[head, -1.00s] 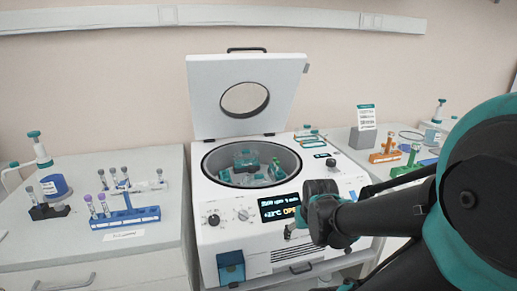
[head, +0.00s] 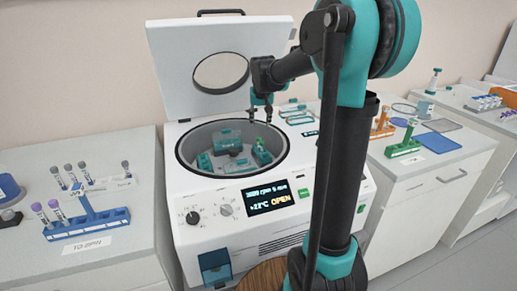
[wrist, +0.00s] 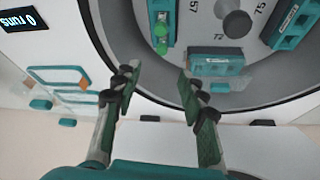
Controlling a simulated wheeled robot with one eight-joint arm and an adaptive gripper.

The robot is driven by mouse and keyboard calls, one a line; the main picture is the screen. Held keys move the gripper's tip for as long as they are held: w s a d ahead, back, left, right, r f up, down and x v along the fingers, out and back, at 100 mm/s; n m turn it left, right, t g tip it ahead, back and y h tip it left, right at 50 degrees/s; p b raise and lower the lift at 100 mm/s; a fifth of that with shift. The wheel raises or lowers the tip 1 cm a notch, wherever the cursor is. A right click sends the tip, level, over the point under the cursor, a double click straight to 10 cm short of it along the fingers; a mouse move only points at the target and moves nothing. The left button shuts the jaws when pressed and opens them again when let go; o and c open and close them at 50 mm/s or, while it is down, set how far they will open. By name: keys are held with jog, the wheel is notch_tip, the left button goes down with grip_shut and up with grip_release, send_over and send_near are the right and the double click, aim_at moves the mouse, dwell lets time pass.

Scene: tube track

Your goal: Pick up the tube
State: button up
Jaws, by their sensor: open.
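A green-capped tube (head: 261,143) sits in a teal bucket (head: 262,157) at the right side of the open centrifuge bowl. In the wrist view the green tube (wrist: 161,38) shows at the top, in a teal bucket (wrist: 171,16) near the rotor's edge. My gripper (head: 261,114) hangs above the back right rim of the bowl, over the tube's side of it. In the wrist view my gripper (wrist: 157,82) is open, with nothing between its fingers. The tube lies beyond the fingertips, apart from them.
The centrifuge (head: 251,205) has its lid (head: 215,70) raised behind the bowl, close to my arm. Other teal buckets (head: 228,141) are in the rotor. A green rack (head: 403,149) and an orange rack (head: 382,130) stand on the right counter.

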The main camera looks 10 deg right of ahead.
aim_at(259, 138)
jog(key=x, duration=1.2)
jog(key=shift+s+a+f, duration=0.1)
jog(key=shift+a+f, duration=0.1)
jog(key=shift+f, duration=0.1)
jog(key=shift+c, duration=0.5)
jog(key=c, duration=0.9)
